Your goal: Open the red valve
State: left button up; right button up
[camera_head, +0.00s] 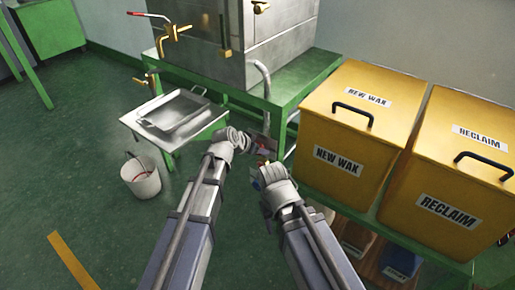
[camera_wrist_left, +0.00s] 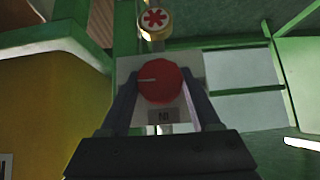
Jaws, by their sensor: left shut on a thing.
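A round red knob (camera_wrist_left: 160,84) with a white pointer line sits on a pale plate (camera_wrist_left: 163,117) with a small dark label below it. In the left wrist view my left gripper (camera_wrist_left: 158,90) has one finger on each side of the knob and is shut on it. The pointer line lies about level, toward the left. In the head view my left gripper (camera_head: 246,141) reaches beside the green stand, and the knob is mostly hidden there. My right gripper (camera_head: 268,178) is just below and right of it; its jaws are too unclear to read.
A round yellow-rimmed piece with a red mark (camera_wrist_left: 155,20) is above the knob. Yellow NEW WAX (camera_head: 323,110) and RECLAIM (camera_head: 440,165) boxes stand at right. A metal tank (camera_head: 205,50) has a red-handled brass tap (camera_head: 172,30). A tray (camera_head: 172,115) and bucket (camera_head: 141,178) are left.

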pick_arm(q)
jog(key=o, duration=1.4)
jog(key=shift+r, duration=0.1)
jog(key=p+v, duration=0.5)
jog(key=v, duration=0.2)
jog(key=shift+s+a+r, duration=0.1)
jog(key=shift+s+r, duration=0.1)
